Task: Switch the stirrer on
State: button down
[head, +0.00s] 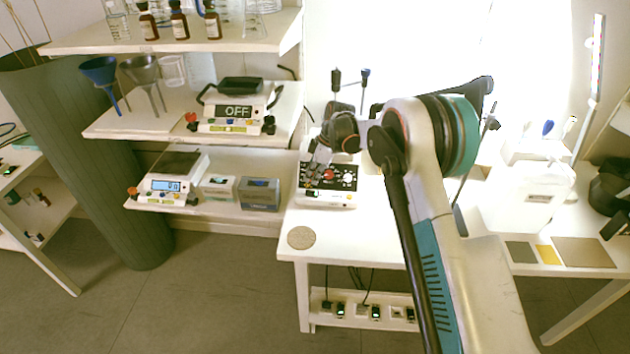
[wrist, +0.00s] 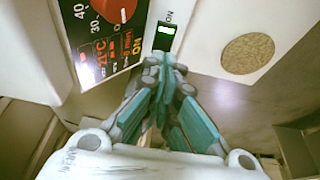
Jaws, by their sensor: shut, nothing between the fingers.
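The stirrer (head: 328,182) stands on the white table, with a black front panel and a red knob. In the wrist view its panel (wrist: 98,55) shows a red dial (wrist: 118,8), red lit readouts and the red word ON. Beside the panel is a small rocker switch (wrist: 165,37) with a green lit part and an ON label. My gripper (wrist: 158,62) is shut and empty, its fingertips right at the switch's near end; I cannot tell whether they touch it. In the head view my gripper (head: 318,160) is over the stirrer's front, partly hidden by my arm.
A round cork mat (head: 301,237) lies at the table's front left corner. Left shelves hold a device reading OFF (head: 237,111), a balance (head: 172,187), funnels and brown bottles. A white container (head: 525,195) stands right of my arm. The table front is mostly clear.

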jog(key=d+p+v, duration=0.2)
jog(key=v, duration=0.7)
jog(key=shift+f, duration=0.2)
jog(key=s+d+r+m+t, duration=0.1)
jog(key=s+d+r+m, duration=0.25)
jog(key=s+r, duration=0.3)
jog(key=s+d+r+m+t+h, duration=0.1)
jog(key=s+d+r+m, duration=0.1)
jog(key=s+d+r, duration=0.35)
jog(key=s+d+r+m+t, duration=0.1)
jog(key=s+d+r+m, duration=0.2)
jog(key=s+r, duration=0.5)
jog(key=s+d+m+t+h, duration=0.1)
jog(key=s+d+m, duration=0.3)
jog(key=s, duration=0.7)
jog(key=s+d+m+t+h, duration=0.1)
jog(key=s+d+m+t, duration=0.2)
jog(key=s, duration=0.9)
jog(key=shift+s+d+f+m+h, duration=0.3)
jog(key=shift+d+m, duration=0.55)
jog(key=shift+m, duration=0.2)
